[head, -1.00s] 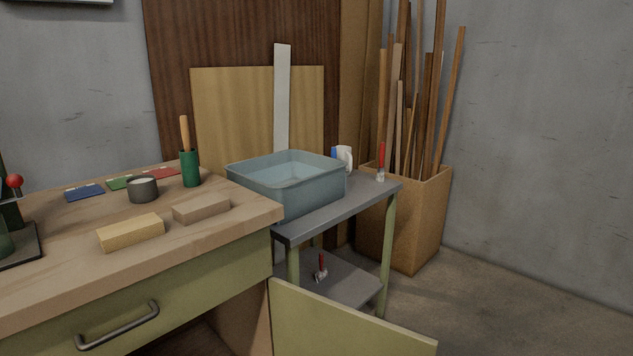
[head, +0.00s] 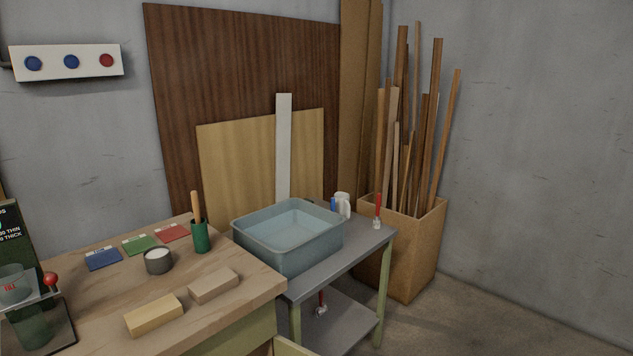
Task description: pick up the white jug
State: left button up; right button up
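The white jug (head: 343,204) stands upright at the far end of the small grey side table (head: 366,247), in the head view. It has a blue part on its left side. The blue-grey basin (head: 290,257) stands in front of it and to its left, and may hide some of its base. Neither of my grippers shows in this view.
A red-handled tool (head: 377,211) stands just right of the jug. A wooden bin (head: 412,245) of tall offcuts is behind. The workbench (head: 235,304) at left holds two blocks, a grey cup (head: 158,261) and a green holder (head: 201,237). Floor at right is clear.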

aim_at(342, 204)
jog(key=u, duration=0.6)
jog(key=i+l+u, duration=0.1)
jog(key=l+u, duration=1.15)
jog(key=k+l+u, duration=0.15)
jog(key=l+u, duration=0.3)
jog(key=k+l, duration=0.15)
jog(key=l, duration=0.25)
jog(key=k+l+u, duration=0.1)
jog(key=l, duration=0.25)
jog(key=k+l, duration=0.2)
jog(key=l, duration=0.2)
jog(key=k+l, duration=0.2)
jog(key=l, duration=0.15)
jog(key=k+l+u, duration=0.1)
jog(key=l, duration=0.3)
jog(key=k+l, duration=0.2)
jog(key=l, duration=0.15)
jog(key=l+z, duration=0.1)
jog(key=z, duration=1.3)
